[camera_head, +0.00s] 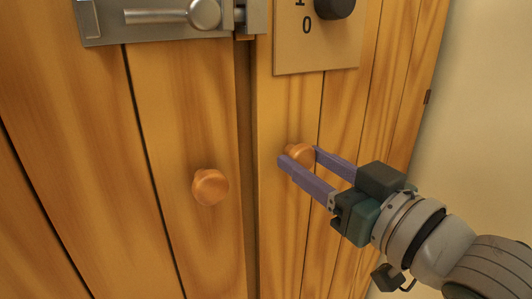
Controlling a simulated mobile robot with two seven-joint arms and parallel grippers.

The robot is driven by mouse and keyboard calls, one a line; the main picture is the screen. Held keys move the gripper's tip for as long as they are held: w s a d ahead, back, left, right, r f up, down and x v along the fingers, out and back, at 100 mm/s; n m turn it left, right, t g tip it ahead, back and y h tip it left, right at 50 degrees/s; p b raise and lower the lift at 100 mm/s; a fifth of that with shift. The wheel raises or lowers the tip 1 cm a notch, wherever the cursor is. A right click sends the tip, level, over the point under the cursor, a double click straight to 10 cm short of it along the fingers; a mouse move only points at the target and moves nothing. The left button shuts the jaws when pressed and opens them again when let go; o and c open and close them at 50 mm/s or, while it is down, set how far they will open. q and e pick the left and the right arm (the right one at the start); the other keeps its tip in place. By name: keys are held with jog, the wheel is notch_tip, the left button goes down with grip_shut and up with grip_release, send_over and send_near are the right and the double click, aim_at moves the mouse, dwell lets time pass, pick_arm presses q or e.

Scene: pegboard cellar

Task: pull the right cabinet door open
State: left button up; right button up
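The right cabinet door (287,108) is orange-brown planked wood with a round wooden knob (300,154). My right gripper (299,157) comes in from the lower right. Its two purple fingers lie on either side of this knob, and the knob fills the space between the fingertips, so it looks shut on the knob. The near finger hides the knob's lower left edge. The door looks closed or nearly so, with a narrow dark strip along its left edge. My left gripper is not in view.
The left cabinet door (180,110) carries its own round knob (210,187) and a metal latch (160,17) at the top. A plate (310,55) with a black dial (334,6) sits above my gripper. A pale wall (475,130) stands at the right.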

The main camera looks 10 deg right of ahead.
grip_shut()
dwell(0.9)
